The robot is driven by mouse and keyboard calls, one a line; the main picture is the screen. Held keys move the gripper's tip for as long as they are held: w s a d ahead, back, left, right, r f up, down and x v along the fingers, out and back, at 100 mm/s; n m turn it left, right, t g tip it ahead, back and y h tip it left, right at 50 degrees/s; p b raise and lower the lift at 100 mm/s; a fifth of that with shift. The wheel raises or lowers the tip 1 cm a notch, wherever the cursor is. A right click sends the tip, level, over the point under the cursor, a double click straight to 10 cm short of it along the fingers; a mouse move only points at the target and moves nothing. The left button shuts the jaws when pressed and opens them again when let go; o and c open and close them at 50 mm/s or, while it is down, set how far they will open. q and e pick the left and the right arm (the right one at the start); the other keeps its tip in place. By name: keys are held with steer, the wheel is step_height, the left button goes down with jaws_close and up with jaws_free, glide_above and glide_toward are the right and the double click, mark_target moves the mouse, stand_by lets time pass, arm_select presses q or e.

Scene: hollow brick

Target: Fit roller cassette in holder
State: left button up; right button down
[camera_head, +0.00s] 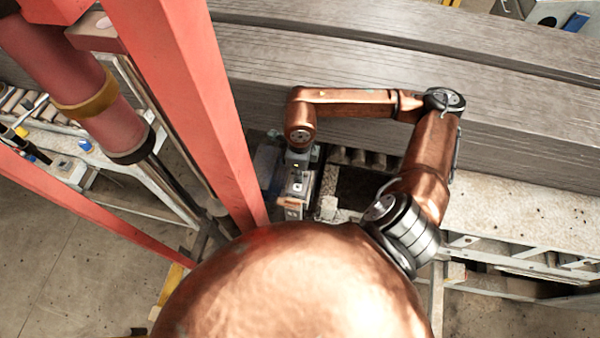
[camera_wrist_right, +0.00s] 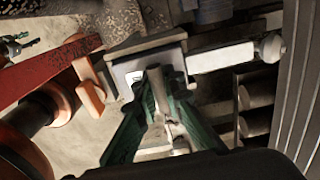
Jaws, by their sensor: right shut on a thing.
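My right gripper (camera_head: 298,158) points down at a workpiece beside the long grey beam. In the right wrist view its two green-grey fingers (camera_wrist_right: 160,85) come together on a narrow grey part. That part seems to belong to the roller cassette (camera_wrist_right: 143,65), a pale metal block with a dark top edge; which piece is cassette and which is holder is hard to tell. The metal block also shows below the gripper in the head view (camera_head: 294,188). A pale bar with a round end (camera_wrist_right: 222,57) lies right of the block. My left gripper is not in view.
A red frame post (camera_head: 200,110) stands close left of my right gripper. The big grey beam (camera_head: 340,60) runs behind it. Conveyor rollers (camera_head: 362,158) and a speckled ledge (camera_head: 520,215) lie to the right. Bare floor (camera_head: 60,255) shows at lower left.

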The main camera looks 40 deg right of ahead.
steer(key=shift+f, duration=0.15)
steer(key=c, duration=2)
jaws_free()
steer(key=shift+o, duration=0.2)
step_height(320, 180, up, 12)
